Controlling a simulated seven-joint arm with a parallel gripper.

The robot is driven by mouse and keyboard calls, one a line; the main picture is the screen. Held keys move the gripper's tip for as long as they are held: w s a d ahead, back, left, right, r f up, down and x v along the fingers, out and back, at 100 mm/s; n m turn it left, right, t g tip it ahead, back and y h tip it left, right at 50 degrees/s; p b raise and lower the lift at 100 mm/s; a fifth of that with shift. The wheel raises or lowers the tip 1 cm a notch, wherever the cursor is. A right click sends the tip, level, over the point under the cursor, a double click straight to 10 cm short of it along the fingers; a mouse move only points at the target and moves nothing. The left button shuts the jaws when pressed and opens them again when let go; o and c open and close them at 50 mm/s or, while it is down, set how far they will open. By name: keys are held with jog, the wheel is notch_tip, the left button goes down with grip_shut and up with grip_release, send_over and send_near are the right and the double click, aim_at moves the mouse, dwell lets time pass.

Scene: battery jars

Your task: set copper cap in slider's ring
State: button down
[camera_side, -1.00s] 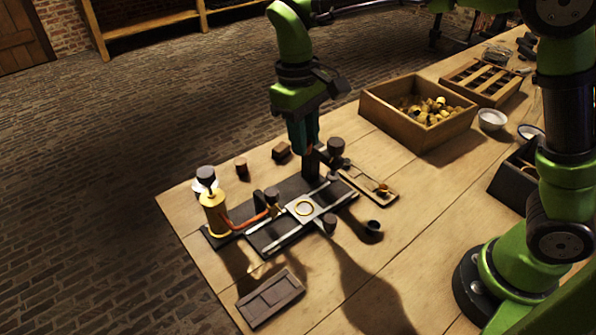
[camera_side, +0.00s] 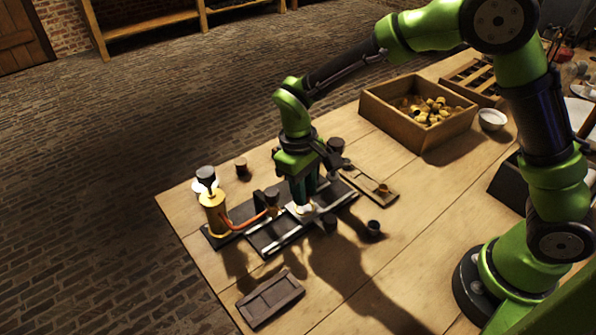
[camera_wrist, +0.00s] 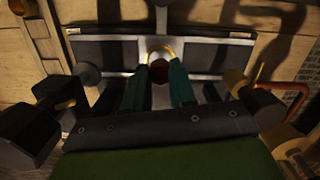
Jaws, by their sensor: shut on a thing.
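In the wrist view, my teal fingers (camera_wrist: 160,74) are shut on a dark reddish-brown round thing, the copper cap (camera_wrist: 160,69). The slider's yellow ring (camera_wrist: 162,48) shows as an arc just beyond and around the fingertips. The cap is at or just above the ring; I cannot tell whether it touches the slider. In the side view, my fingers hide the cap and most of the ring.
A brass jar (camera_side: 214,213) with a dark knob stands at the rig's left end, joined by a red wire. Dark-knobbed posts stand close around the slider. A wooden crate (camera_side: 390,125) of brass pieces is behind right. A dark tray (camera_side: 270,299) lies in front.

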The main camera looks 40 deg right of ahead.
jog(key=shift+f, duration=0.6)
jog(key=shift+r, duration=0.25)
dwell(1.0)
jog(key=shift+r, duration=0.45)
jog(key=shift+r, duration=0.25)
dwell(0.7)
jog(key=shift+r, duration=0.6)
dwell(0.6)
jog(key=c, duration=1.2)
grip_release()
jog(key=shift+r, duration=0.15)
